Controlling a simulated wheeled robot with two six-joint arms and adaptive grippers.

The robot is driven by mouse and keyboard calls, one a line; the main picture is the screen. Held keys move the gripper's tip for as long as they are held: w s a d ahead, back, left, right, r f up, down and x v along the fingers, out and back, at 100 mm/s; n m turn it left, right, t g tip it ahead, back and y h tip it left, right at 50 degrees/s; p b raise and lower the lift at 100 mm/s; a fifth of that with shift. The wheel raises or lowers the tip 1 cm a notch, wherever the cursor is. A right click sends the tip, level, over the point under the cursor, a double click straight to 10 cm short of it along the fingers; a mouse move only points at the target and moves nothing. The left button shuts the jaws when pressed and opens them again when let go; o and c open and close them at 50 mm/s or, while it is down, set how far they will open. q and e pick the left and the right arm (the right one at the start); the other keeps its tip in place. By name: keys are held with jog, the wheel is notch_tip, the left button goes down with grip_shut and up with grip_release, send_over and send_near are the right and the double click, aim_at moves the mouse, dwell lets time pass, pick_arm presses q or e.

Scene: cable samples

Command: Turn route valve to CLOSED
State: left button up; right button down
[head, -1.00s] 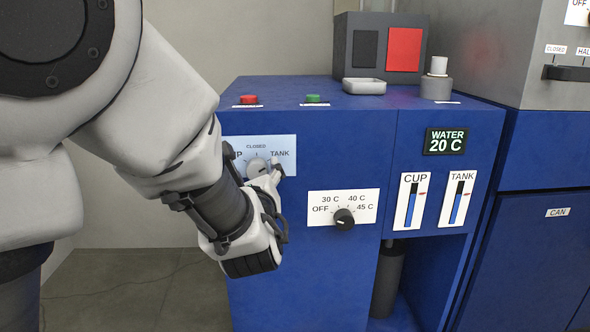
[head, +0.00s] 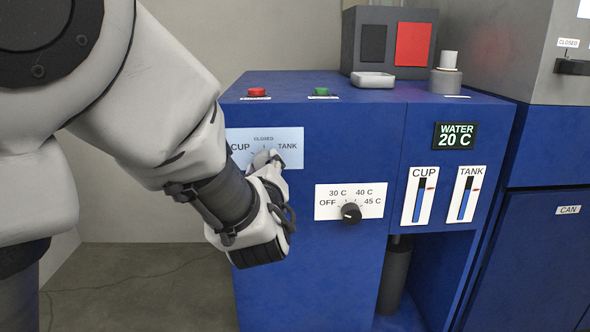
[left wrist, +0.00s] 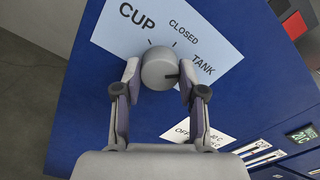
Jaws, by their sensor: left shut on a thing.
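The route valve is a round grey knob (left wrist: 158,70) on a white plate (left wrist: 205,30) marked CUP, CLOSED and TANK, on the blue cabinet front. In the left wrist view its dark pointer mark lies on the side toward TANK, away from the CLOSED tick. My left gripper (left wrist: 160,75) is shut on the knob, one finger on each side. In the head view the plate (head: 292,157) shows at the cabinet's upper left, and my left gripper (head: 266,160) hides most of the knob. My right gripper is in neither view.
Red (head: 257,92) and green (head: 321,91) buttons, a small tray (head: 373,81) and a grey cylinder (head: 446,82) are on the cabinet top. CUP and TANK gauges (head: 418,195) are further right.

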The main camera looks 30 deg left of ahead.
pick_arm(q)
jog(key=n, duration=0.9)
jog(key=shift+n, duration=0.3)
dwell(0.4)
jog(key=o, duration=1.1)
jog(key=shift+o, duration=0.2)
